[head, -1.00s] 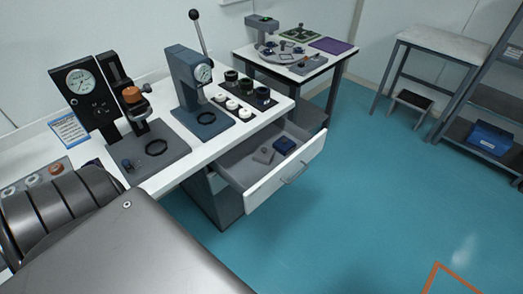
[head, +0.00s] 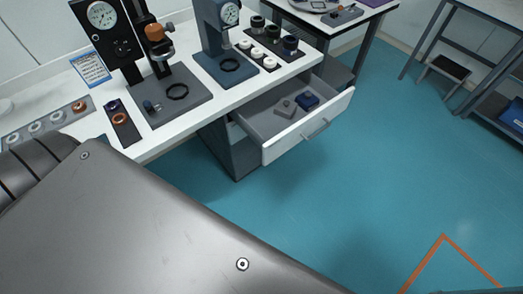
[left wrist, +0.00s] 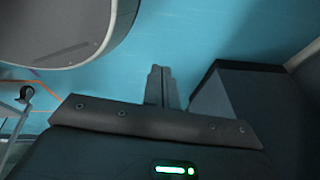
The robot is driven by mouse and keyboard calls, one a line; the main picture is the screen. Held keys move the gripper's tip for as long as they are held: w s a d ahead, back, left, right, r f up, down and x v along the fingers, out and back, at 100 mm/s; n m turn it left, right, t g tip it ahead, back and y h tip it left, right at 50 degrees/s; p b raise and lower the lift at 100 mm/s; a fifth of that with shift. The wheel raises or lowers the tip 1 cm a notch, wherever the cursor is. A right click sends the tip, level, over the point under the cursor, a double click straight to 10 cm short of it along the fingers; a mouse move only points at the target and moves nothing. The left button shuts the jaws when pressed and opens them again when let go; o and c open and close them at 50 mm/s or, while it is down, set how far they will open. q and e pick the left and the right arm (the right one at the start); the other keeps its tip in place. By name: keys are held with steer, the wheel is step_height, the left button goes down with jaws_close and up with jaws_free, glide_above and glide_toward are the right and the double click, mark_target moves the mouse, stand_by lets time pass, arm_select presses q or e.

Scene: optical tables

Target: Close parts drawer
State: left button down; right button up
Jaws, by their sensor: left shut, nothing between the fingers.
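The parts drawer (head: 283,143) is pulled open below the white worktable in the head view. Its white front panel (head: 340,107) has a grey bar handle (head: 316,129). A grey block (head: 286,107) and a dark blue block (head: 307,99) lie inside it. In the left wrist view my left gripper (left wrist: 161,72) is shut and empty, pointing over the blue floor. It is not seen in the head view, where a large grey part of my own arm fills the lower left. My right gripper is in neither view.
The white worktable (head: 152,144) carries a dial gauge stand (head: 190,101), a blue-grey press (head: 219,67) and small round parts. A second table (head: 372,14) stands behind. The blue floor (head: 392,172) in front of the drawer is clear. A dark box-like shape (left wrist: 240,103) is right of my left gripper.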

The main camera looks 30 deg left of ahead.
mark_target(266, 164)
arm_select(q)
steer(key=w+d+r+m+t+b, duration=0.1)
steer(key=w+r+m+t+b, duration=0.15)
steer(key=w, duration=0.35)
steer(key=w+d+r+m+t+b, duration=0.1)
steer(key=w+d+r+m+t, duration=0.15)
steer(key=w, duration=0.35)
steer(key=w+d+r+m+t+h+b, duration=0.15)
steer(key=w+r+m+t, duration=0.35)
steer(key=r, duration=0.8)
steer(key=w+d+r+m+t+h+b, duration=0.1)
steer(key=w+d+r+m+t+b, duration=0.2)
steer(key=r, duration=0.9)
steer(key=shift+m+t, duration=0.5)
steer(key=w+a+p, duration=0.1)
steer(key=w, duration=0.3)
steer(key=w+a+p, duration=0.1)
steer(key=w, duration=0.3)
steer(key=w+a, duration=0.1)
steer(key=w, duration=0.3)
steer(key=shift+w+a+r+p, duration=0.15)
steer(key=shift+w+a+p, duration=0.2)
steer(key=shift+a+p, duration=0.05)
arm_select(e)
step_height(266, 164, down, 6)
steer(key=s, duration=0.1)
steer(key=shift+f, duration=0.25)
